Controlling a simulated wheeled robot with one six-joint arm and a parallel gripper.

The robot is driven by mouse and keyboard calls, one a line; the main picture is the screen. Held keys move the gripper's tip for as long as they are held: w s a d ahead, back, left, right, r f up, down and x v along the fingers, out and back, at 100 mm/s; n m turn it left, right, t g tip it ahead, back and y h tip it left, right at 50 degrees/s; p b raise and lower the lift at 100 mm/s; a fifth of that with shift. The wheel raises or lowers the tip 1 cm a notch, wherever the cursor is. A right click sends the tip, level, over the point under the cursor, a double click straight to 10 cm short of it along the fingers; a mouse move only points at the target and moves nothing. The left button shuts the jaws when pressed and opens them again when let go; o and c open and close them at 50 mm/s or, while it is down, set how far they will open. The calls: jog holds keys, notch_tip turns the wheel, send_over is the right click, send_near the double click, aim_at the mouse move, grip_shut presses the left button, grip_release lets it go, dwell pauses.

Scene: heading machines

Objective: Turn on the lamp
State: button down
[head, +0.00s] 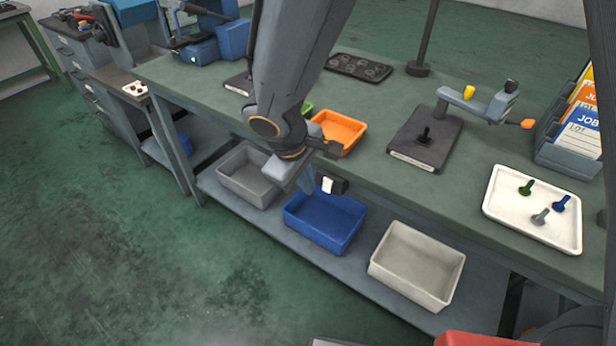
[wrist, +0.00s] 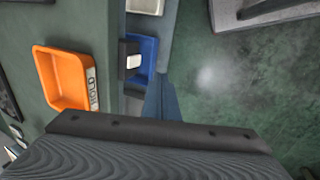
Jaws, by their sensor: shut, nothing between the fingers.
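A small black box with a white rocker-like face (head: 328,185) sits at the front edge of the green workbench; it looks like a switch. It also shows in the wrist view (wrist: 133,62). My gripper (head: 306,182) is shut and empty, pointing down just left of the box in the head view. In the wrist view its blue-grey fingers (wrist: 163,98) are close to the box; I cannot tell whether they touch. A black pole on a round base (head: 418,69) stands at the back of the bench, possibly the lamp's stand. Its top is out of view.
An orange tray (head: 338,131) lies on the bench behind my gripper. Grey (head: 248,178), blue (head: 325,222) and beige (head: 416,265) bins stand on the lower shelf. A black fixture (head: 425,140) and a white tray of bolts (head: 532,212) are to the right. The floor at left is clear.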

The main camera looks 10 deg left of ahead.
aim_at(322, 187)
jog(key=w+f, duration=0.1)
jog(key=f, duration=0.1)
jog(key=w+d+f+p, duration=0.1)
jog(key=w+f, duration=0.1)
jog(key=w+d+f, duration=0.1)
jog(key=w+f, duration=0.1)
jog(key=shift+w+d+f+p, duration=0.15)
jog(key=shift+w+f+p, duration=0.1)
jog(key=shift+p, duration=0.15)
jog(key=shift+f, duration=0.1)
jog(key=shift+w+f+b, duration=0.2)
jog(key=shift+w+b, duration=0.05)
jog(key=shift+b, duration=0.45)
jog(key=shift+r, duration=0.2)
